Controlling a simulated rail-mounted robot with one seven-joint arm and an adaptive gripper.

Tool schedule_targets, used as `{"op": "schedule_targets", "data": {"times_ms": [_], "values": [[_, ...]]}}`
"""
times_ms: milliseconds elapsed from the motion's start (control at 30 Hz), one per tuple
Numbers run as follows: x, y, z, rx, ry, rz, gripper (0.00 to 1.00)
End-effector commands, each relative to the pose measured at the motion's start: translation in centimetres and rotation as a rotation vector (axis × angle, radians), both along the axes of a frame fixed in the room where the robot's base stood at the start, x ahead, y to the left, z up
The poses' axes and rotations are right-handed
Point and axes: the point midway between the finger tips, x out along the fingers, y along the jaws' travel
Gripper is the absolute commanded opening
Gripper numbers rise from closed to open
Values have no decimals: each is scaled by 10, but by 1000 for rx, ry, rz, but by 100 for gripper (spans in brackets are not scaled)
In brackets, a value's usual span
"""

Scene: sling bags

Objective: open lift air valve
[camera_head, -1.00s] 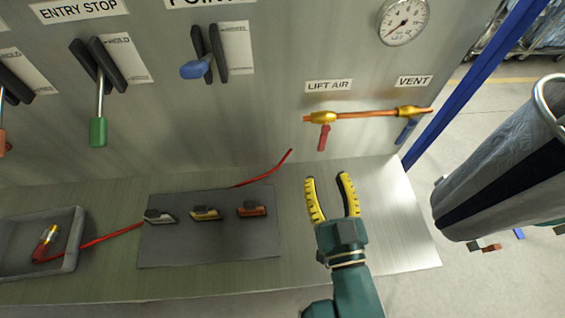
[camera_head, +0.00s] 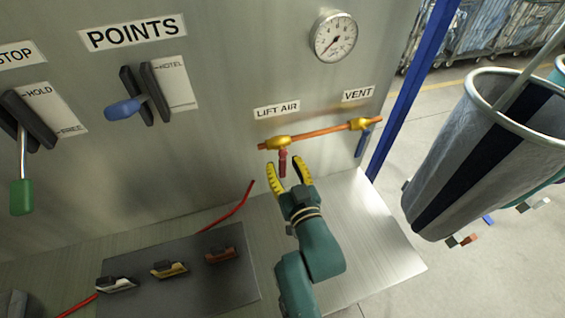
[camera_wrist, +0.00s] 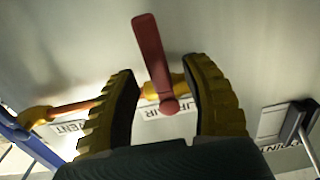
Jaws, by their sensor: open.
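The lift air valve has a red lever (camera_head: 283,162) hanging down from a brass body (camera_head: 278,143) on a copper pipe, under the LIFT AIR label (camera_head: 277,109). My gripper (camera_head: 286,177), with yellow ribbed fingers, is open just below and in front of the lever in the head view. In the wrist view the red lever (camera_wrist: 152,50) shows between the spread fingers of my gripper (camera_wrist: 165,85), nearer the right finger at its pivot end. I cannot tell whether a finger touches it.
A blue vent lever (camera_head: 362,143) hangs at the pipe's right end, under the VENT label. A pressure gauge (camera_head: 335,37) is above. A blue post (camera_head: 408,95) and a hanging grey bag (camera_head: 480,160) stand right. A dark mat (camera_head: 190,285) with several clips lies on the bench.

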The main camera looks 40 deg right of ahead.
Motion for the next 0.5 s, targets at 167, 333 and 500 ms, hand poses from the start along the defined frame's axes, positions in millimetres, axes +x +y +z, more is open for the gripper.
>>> {"op": "schedule_targets", "data": {"times_ms": [167,333,500], "values": [[12,-6,0,0,0,0,48],[12,-6,0,0,1,0,48],[12,-6,0,0,1,0,30]]}}
